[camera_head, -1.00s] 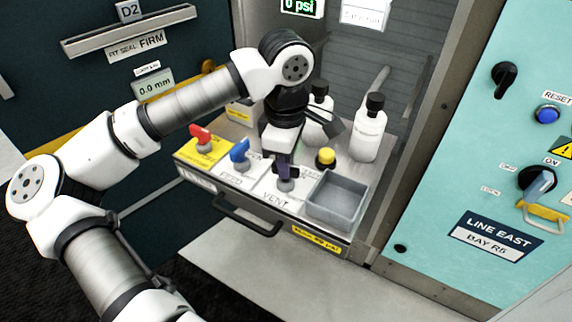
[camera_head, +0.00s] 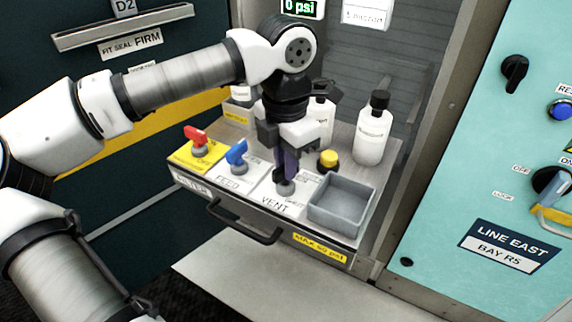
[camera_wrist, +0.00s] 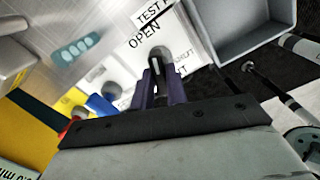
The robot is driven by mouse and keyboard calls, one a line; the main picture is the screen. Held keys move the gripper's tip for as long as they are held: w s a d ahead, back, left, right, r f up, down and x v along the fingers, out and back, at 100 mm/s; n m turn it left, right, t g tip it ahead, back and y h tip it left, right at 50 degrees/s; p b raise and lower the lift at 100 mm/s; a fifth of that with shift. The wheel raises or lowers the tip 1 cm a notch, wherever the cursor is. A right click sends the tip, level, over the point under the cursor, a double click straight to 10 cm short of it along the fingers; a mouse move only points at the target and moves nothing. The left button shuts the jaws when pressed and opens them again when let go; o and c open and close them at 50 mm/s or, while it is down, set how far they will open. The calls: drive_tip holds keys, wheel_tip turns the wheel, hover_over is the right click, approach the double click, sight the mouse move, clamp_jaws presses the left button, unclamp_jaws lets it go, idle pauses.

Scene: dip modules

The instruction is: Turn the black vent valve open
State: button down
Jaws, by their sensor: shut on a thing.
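The black vent valve sits on the white VENT plate (camera_head: 271,203) at the front of the shelf panel. Its grey base (camera_head: 285,188) shows under my gripper (camera_head: 287,170), which points down from above. In the wrist view my gripper (camera_wrist: 160,88) has its two dark purple fingers closed on either side of the black valve handle (camera_wrist: 158,60). The word OPEN is printed on the plate just beyond the handle. The fingers hide part of the handle, so I cannot tell its exact angle.
A red valve (camera_head: 197,137) and a blue valve (camera_head: 237,153) stand to the left. A yellow button (camera_head: 328,158) and an open grey bin (camera_head: 341,205) are close on the right. White bottles (camera_head: 371,130) stand behind. The gauge (camera_head: 299,8) reads 0 psi.

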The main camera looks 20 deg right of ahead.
drive_tip(key=shift+n+b, duration=0.5)
drive_tip(key=shift+n, duration=1.7)
drive_tip(key=c, duration=1.4)
unclamp_jaws()
wheel_tip(320, 180, up, 14)
drive_tip(key=p, duration=0.3)
drive_tip(key=shift+f, duration=0.1)
